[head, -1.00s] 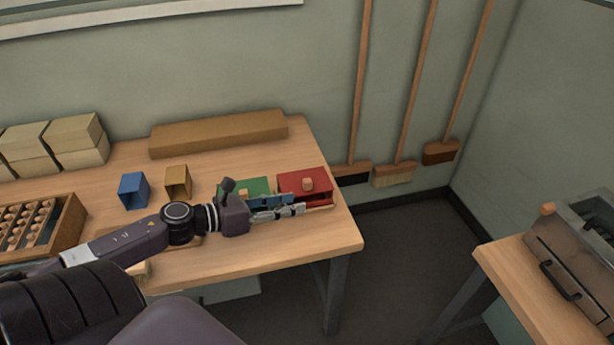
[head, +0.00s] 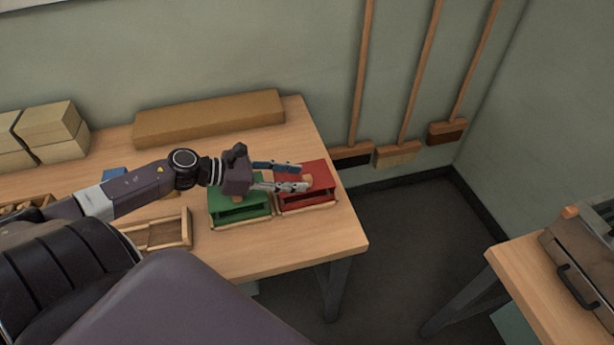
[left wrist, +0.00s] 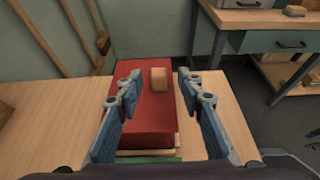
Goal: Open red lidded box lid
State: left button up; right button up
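The red lidded box (head: 322,172) stands near the table's right end, its lid down and a small wooden knob (head: 307,179) on top. In the left wrist view the red box (left wrist: 145,110) lies ahead, with the knob (left wrist: 158,78) between and just beyond the fingertips. My left gripper (head: 303,177) is open over the red lid, its fingers apart on either side of the knob; it also shows in the left wrist view (left wrist: 162,88). I cannot tell whether a finger touches the knob. My right gripper is not in view.
A green lidded box (head: 225,211) stands left of the red one, under my gripper. A wooden tray (head: 186,232) lies further left. A long wooden block (head: 210,118) lies at the back. The table's right edge (head: 345,205) is close by.

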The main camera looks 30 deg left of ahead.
aim_at(304, 178)
pick_arm(q)
jog(key=x, duration=0.3)
jog(key=shift+w, duration=0.25)
jog(key=shift+w+d+f, duration=0.1)
jog(key=shift+d, duration=0.1)
jog(key=shift+w+d+f, duration=0.1)
jog(key=shift+f, duration=0.05)
jog(key=shift+c, duration=0.9)
grip_shut()
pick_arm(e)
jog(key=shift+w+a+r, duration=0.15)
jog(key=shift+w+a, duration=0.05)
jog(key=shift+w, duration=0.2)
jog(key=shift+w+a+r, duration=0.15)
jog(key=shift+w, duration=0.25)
